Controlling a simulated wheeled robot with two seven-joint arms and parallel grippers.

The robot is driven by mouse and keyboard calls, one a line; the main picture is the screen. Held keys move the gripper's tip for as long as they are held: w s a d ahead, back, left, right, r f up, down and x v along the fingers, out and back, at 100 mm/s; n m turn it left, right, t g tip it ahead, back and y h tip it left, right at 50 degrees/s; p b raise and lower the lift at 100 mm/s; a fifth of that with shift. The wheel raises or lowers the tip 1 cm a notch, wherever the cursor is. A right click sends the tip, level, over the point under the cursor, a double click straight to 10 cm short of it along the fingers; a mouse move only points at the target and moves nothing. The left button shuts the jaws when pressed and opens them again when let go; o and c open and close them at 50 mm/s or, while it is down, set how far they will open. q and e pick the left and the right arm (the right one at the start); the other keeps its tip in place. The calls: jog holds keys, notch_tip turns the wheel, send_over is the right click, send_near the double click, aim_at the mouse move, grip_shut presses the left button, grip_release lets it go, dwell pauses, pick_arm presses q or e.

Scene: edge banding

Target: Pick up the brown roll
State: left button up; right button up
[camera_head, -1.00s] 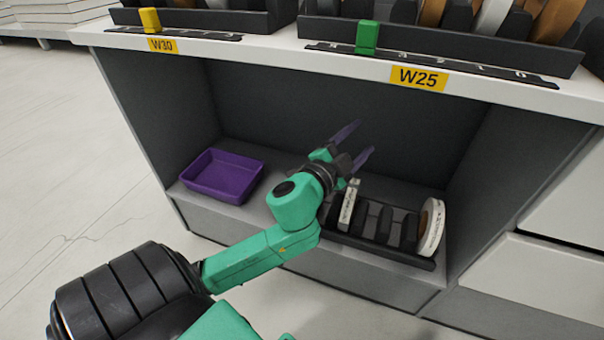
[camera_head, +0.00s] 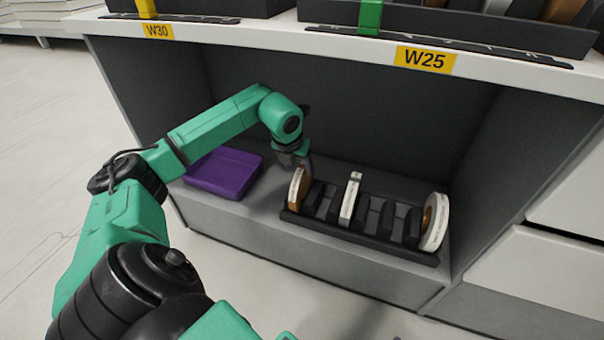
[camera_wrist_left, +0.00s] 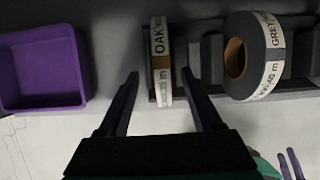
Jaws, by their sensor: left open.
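The brown roll (camera_head: 296,188) stands upright at the left end of a dark slotted rack (camera_head: 380,246) on the lower shelf. It has a brown side and a white label band, which reads OAK in the left wrist view (camera_wrist_left: 159,45). My left gripper (camera_head: 303,166) is just above and behind this roll in the head view. In the left wrist view its two dark fingers (camera_wrist_left: 160,78) are open, one on each side of the roll's near end, with gaps visible. Two small purple prongs, apparently my right gripper (camera_wrist_left: 290,164), show at the lower right of that view.
A white-banded roll (camera_head: 350,198), labelled GREY in the left wrist view (camera_wrist_left: 262,55), stands mid-rack. Another white roll (camera_head: 435,222) with a brown core stands at the right end. A purple tray (camera_head: 222,176) lies left of the rack. The counter edge (camera_head: 330,44) overhangs the shelf.

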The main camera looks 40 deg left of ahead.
pick_arm(q)
jog(key=b+x, duration=0.2)
jog(key=x, duration=0.4)
jog(key=shift+d, duration=0.15)
jog(key=shift+w+f+b, duration=0.2)
jog(key=shift+f+b, duration=0.05)
jog(key=shift+b, duration=0.05)
jog(key=shift+r, duration=0.15)
pick_arm(e)
notch_tip(320, 180, down, 3)
jog(key=shift+f+t, duration=0.1)
jog(key=shift+t, duration=0.3)
pick_arm(q)
grip_shut()
